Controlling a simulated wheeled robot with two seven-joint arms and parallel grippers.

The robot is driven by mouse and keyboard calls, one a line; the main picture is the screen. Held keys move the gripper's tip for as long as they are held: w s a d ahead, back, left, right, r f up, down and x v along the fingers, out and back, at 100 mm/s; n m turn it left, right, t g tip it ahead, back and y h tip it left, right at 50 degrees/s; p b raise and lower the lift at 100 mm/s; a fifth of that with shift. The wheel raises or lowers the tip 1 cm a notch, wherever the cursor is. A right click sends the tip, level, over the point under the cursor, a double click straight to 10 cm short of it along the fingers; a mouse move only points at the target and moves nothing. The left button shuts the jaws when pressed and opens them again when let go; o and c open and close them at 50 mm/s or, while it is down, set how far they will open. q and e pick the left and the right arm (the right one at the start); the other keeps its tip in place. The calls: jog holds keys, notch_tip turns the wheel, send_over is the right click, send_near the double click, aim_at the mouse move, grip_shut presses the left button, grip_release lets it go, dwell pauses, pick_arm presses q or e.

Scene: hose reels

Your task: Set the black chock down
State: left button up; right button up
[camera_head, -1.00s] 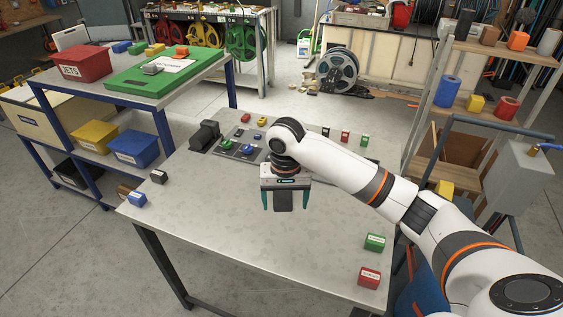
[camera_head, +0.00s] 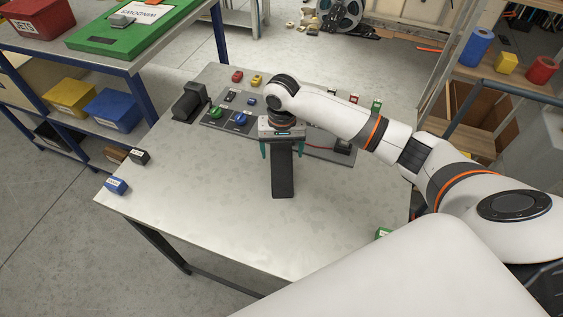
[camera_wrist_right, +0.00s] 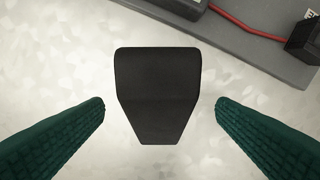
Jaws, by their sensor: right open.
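The black chock (camera_head: 283,181) is a dark tapered block that appears to lie on the grey table (camera_head: 210,200), near its middle. In the right wrist view the chock (camera_wrist_right: 158,92) lies between the fingers, wide end up in the picture, with pale tabletop showing on both sides. My right gripper (camera_head: 283,152) is open at the chock's far end in the head view; its green fingers (camera_wrist_right: 160,108) stand apart from the chock. The chock's far end is hidden by the gripper in the head view. My left gripper is not in view.
A grey board (camera_head: 216,122) with coloured pieces lies behind the gripper, with a black block (camera_head: 190,101) at its left. Small blue (camera_head: 116,186) and black (camera_head: 140,156) blocks stand at the left edge. The table's front left is clear.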

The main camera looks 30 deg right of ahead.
aim_at(281, 156)
jog(key=shift+f, duration=0.7)
notch_tip(281, 156, down, 4)
jog(key=shift+s+a+r+p, duration=0.15)
jog(key=shift+r+p, duration=0.05)
jog(key=shift+p, duration=0.3)
jog(key=shift+f, duration=0.4)
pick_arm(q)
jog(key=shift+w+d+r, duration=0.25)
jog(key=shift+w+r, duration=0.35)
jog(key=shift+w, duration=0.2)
pick_arm(e)
jog(key=shift+c, duration=0.2)
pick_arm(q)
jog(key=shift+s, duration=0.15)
pick_arm(e)
jog(key=shift+r, duration=0.1)
jog(key=c, duration=1.4)
